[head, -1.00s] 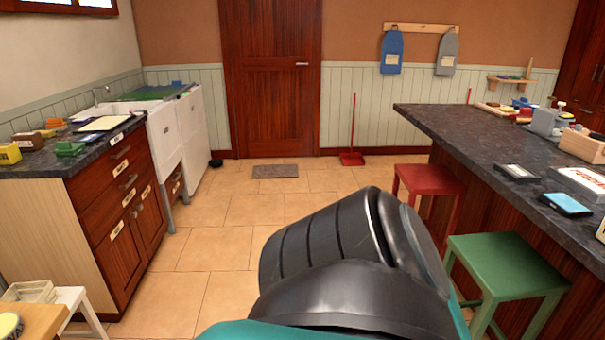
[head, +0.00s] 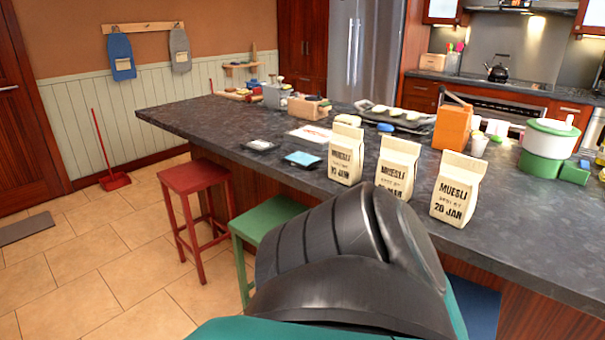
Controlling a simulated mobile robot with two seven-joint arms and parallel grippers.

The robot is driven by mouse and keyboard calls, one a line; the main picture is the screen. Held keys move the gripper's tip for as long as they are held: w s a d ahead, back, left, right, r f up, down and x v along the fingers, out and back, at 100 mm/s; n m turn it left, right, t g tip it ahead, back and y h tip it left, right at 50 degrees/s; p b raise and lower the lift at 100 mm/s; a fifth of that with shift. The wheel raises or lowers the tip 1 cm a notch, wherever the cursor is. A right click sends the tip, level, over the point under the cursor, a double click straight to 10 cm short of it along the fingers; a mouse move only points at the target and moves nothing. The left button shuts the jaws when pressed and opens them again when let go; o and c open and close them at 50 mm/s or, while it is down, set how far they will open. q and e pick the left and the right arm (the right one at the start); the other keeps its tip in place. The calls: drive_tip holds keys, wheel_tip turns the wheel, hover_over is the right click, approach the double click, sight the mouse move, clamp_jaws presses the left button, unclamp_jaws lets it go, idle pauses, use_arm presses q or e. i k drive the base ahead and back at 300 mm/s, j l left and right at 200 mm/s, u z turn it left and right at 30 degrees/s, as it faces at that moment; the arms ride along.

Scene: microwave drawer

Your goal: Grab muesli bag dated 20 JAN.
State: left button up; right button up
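Three cream muesli bags stand upright in a row near the front edge of the dark counter (head: 240,135). The right bag (head: 455,188) reads MUESLI, 20 JAN. The left bag (head: 346,152) seems to read 10 JAN, in small print. The middle bag (head: 397,165) has its date line partly covered by my own black and teal body part in the foreground. Neither of my grippers shows, and nothing touches the right bag in view.
A green and white pot (head: 548,142) and an orange carton (head: 452,125) stand behind the bags. A red stool (head: 198,178) and a green stool (head: 266,219) stand along the counter's front. Floor tiles (head: 100,255) at left are free.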

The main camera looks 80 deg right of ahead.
sight(456, 190)
drive_tip(key=z, duration=3.5)
